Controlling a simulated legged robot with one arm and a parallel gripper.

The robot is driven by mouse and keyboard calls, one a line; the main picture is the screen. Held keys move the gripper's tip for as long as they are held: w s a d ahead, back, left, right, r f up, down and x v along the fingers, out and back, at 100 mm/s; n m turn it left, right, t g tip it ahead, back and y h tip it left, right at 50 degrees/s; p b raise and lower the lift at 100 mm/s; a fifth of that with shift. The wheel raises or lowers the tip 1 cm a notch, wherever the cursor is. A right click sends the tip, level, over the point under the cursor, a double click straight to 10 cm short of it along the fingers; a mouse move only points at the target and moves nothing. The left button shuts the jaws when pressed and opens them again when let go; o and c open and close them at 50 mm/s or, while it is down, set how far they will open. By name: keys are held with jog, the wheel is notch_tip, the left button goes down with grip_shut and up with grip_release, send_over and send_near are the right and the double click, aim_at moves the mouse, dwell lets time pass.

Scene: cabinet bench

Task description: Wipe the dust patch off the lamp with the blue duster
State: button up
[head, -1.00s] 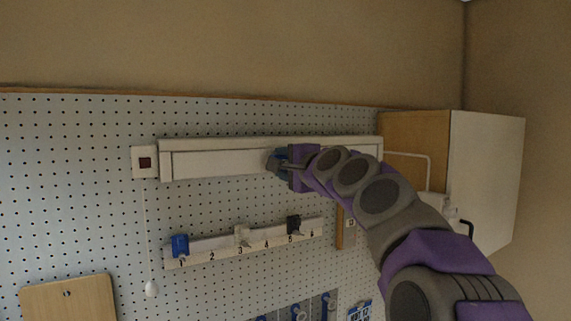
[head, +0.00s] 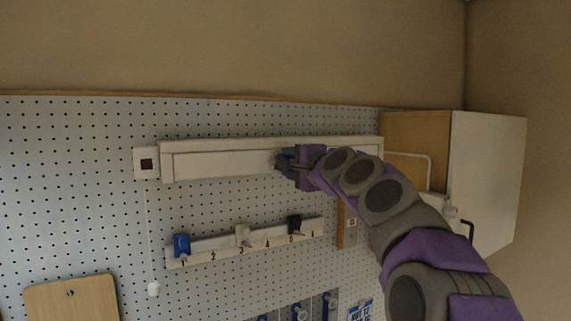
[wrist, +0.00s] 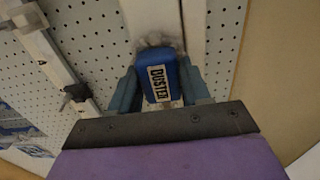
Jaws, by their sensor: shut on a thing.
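The lamp (head: 220,164) is a long white bar fixed along the top of the pegboard; it also shows in the wrist view (wrist: 190,18). My gripper (wrist: 163,85) is shut on the blue duster (wrist: 158,75), which is labelled "DUSTER". The duster's grey head (wrist: 158,45) is against or very close to the lamp; contact cannot be told for sure. A dark grey smudge, dust or duster fibre, shows around the head. In the head view my gripper (head: 285,161) is at the lamp's right-hand part, and the duster is mostly hidden.
A numbered rail (head: 225,247) with a blue holder (head: 181,246) and other small items hangs below the lamp. A pull cord (head: 152,288) hangs at left. A white-fronted cabinet (head: 485,175) stands at right. The wall above the lamp is bare.

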jog(key=w+d+p, duration=0.3)
jog(key=w+d, duration=0.4)
jog(key=d, duration=0.3)
jog(key=shift+d, duration=0.4)
dwell(0.9)
jog(key=shift+s+a, duration=0.1)
jog(key=shift+s+a+b, duration=0.15)
jog(key=shift+s+a, duration=1.1)
jog(key=shift+a, duration=0.75)
jog(key=shift+s+a+b, duration=0.15)
jog(key=shift+s+a, duration=1.15)
jog(key=shift+a, duration=0.65)
jog(key=shift+s+a+b, duration=0.15)
jog(key=shift+s+a, duration=1.1)
jog(key=shift+a, duration=0.75)
jog(key=shift+s+d, duration=0.1)
